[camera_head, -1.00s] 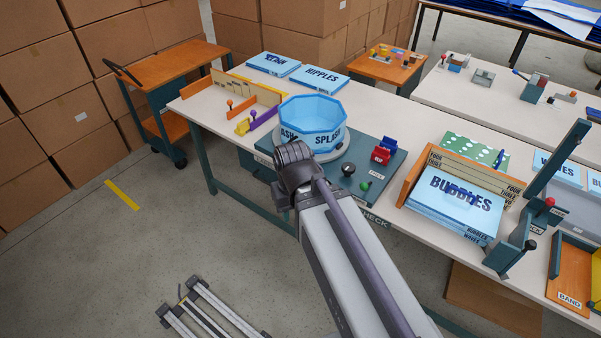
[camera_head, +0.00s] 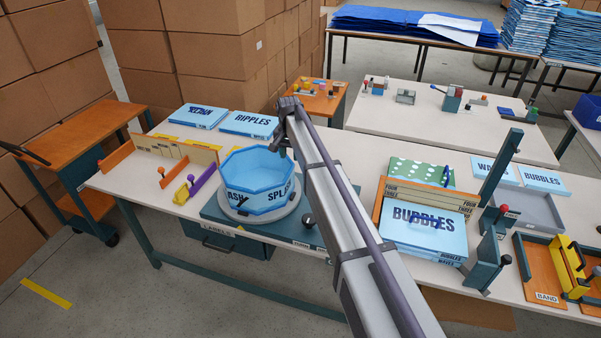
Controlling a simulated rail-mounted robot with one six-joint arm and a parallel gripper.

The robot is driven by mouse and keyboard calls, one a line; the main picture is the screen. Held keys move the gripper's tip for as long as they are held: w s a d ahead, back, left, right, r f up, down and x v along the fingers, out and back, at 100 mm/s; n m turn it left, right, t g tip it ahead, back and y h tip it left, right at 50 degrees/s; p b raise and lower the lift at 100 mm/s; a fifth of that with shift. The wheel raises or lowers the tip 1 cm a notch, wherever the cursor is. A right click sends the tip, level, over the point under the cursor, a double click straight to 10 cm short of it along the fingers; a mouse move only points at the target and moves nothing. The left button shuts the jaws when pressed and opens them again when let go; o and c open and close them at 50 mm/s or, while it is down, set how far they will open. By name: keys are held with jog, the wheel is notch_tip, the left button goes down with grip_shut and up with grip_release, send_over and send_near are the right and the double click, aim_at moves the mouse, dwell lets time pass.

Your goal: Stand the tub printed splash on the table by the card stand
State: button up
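The tub (camera_head: 243,200) is a light blue, open, many-sided ring printed with dark letters; "ASH" and part of "SPLASH" show. It sits upright on a round grey disc (camera_head: 232,215) on a dark teal base, left of my arm. My gripper (camera_head: 281,148) is small and dark at the arm's far end, above and beyond the tub's right rim, apparently not touching it. Its fingers cannot be made out. A tan slotted rack (camera_head: 200,152) stands at the table's left. An orange stand with strips marked FOUR and THREE (camera_head: 380,203) stands right of my arm; which is the card stand is unclear.
A flat BUBBLES piece (camera_head: 425,232) lies by the orange stand, with a teal upright frame (camera_head: 497,185) to its right. Flat RIPPLES (camera_head: 248,124) and another blue piece (camera_head: 199,116) lie at the back left. Bare white tabletop (camera_head: 135,182) shows at the left front.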

aim_at(289, 178)
jog(key=shift+s+a, duration=0.15)
jog(key=shift+s, duration=0.1)
jog(key=shift+s+a, duration=0.15)
jog(key=shift+a, duration=0.05)
notch_tip(289, 178, down, 11)
jog(key=b, duration=1.1)
jog(key=shift+f, duration=0.15)
jog(key=shift+r, duration=0.3)
grip_shut()
